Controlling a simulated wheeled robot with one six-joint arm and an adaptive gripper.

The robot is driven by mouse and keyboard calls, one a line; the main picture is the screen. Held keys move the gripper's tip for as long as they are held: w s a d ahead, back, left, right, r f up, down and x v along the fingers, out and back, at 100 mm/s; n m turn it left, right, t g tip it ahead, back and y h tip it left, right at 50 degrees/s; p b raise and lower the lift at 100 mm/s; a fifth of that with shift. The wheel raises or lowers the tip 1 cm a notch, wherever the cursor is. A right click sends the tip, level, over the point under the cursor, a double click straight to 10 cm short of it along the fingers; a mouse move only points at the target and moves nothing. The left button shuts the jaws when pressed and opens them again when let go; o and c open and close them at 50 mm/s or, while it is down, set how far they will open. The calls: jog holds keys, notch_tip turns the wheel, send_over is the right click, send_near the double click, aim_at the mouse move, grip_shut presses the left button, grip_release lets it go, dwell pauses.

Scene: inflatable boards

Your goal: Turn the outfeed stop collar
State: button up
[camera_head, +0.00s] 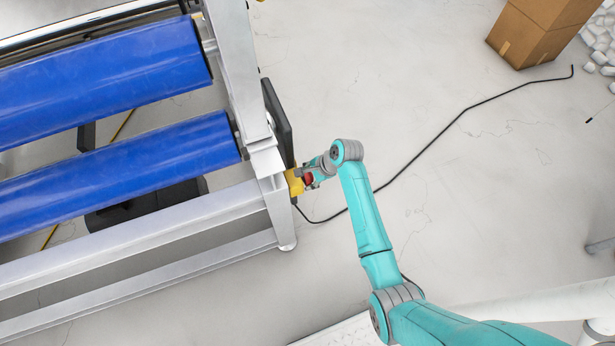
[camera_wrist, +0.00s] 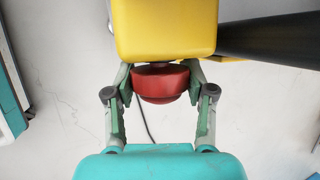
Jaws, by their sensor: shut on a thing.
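The stop collar (camera_wrist: 161,83) is a round red knob on the face of a yellow box (camera_wrist: 165,28). In the wrist view the two fingers of my gripper (camera_wrist: 160,84) lie on its left and right sides, shut on it. In the head view the red collar (camera_head: 308,179) shows small beside the yellow box (camera_head: 294,183), at the corner of the conveyor frame. My gripper (camera_head: 310,176) reaches it from the right and partly hides it. I cannot tell how far the collar is turned.
The grey conveyor frame (camera_head: 240,75) with blue rollers (camera_head: 110,80) fills the left. A dark upright panel (camera_head: 279,120) stands just above the yellow box. A black cable (camera_head: 450,125) runs over the floor to the right. A cardboard box (camera_head: 540,30) stands at the top right.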

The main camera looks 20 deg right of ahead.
jog(key=shift+g, duration=0.6)
jog(key=shift+a, duration=0.1)
jog(key=o, duration=1.2)
jog(key=v, duration=1.2)
jog(key=shift+s, duration=0.1)
